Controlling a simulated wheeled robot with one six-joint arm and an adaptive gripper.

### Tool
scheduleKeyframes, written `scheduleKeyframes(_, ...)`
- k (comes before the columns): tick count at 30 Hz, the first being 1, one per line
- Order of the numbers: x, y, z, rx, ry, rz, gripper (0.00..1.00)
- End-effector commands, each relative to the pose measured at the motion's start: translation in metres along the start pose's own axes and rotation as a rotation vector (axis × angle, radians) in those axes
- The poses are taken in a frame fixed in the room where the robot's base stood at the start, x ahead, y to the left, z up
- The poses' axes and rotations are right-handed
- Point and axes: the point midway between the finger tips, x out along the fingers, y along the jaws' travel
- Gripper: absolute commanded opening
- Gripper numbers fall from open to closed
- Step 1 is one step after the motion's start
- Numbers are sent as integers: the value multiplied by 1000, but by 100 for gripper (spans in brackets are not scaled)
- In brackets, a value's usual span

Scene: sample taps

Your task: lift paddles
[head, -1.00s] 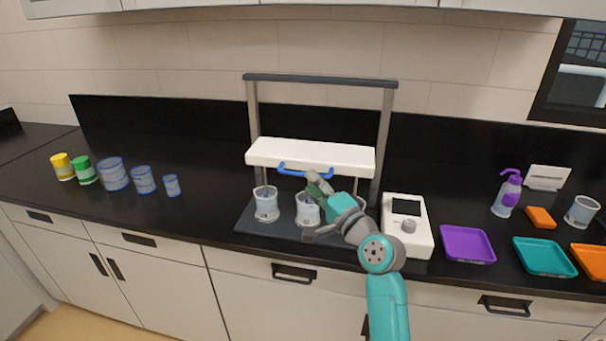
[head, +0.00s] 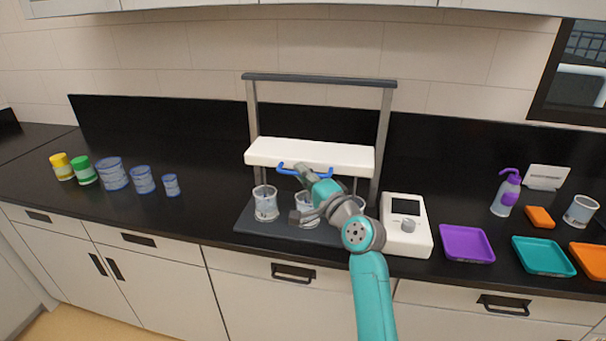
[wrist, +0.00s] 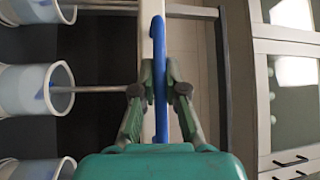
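The paddle stirrer has a white crossbeam (head: 345,157) between two grey posts, with a blue handle (head: 284,166) along its front. Clear beakers stand below it on a dark base: the left one (head: 265,205), the middle one (head: 303,205) partly behind my arm, and a third mostly hidden. In the wrist view a grey paddle shaft (wrist: 100,88) runs into the middle beaker (wrist: 25,90). My gripper (head: 300,170) is at the handle. The wrist view shows my fingers (wrist: 159,75) closed in on either side of the blue handle bar (wrist: 159,40).
A white control box (head: 405,235) stands right of the stirrer, then purple (head: 466,243), teal (head: 543,256) and orange trays. A purple-topped wash bottle (head: 506,195) is behind them. Blue-tinted beakers (head: 113,174) and yellow and green jars stand at the left. Wall cabinets hang above.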

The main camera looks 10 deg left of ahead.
Motion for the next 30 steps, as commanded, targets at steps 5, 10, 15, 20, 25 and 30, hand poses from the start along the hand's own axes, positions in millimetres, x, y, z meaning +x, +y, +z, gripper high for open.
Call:
scheduleKeyframes(5,0,-1,0,0,0,0,0)
scheduleKeyframes(10,4,-32,-4,-5,-1,-7,0)
scheduleKeyframes(15,11,-83,-11,-6,0,-9,0)
scheduleKeyframes(20,16,-118,-16,-4,0,-7,0)
scheduleKeyframes(25,18,-133,-18,-2,1,-4,0)
scheduleKeyframes(30,18,-136,-18,-1,2,-6,0)
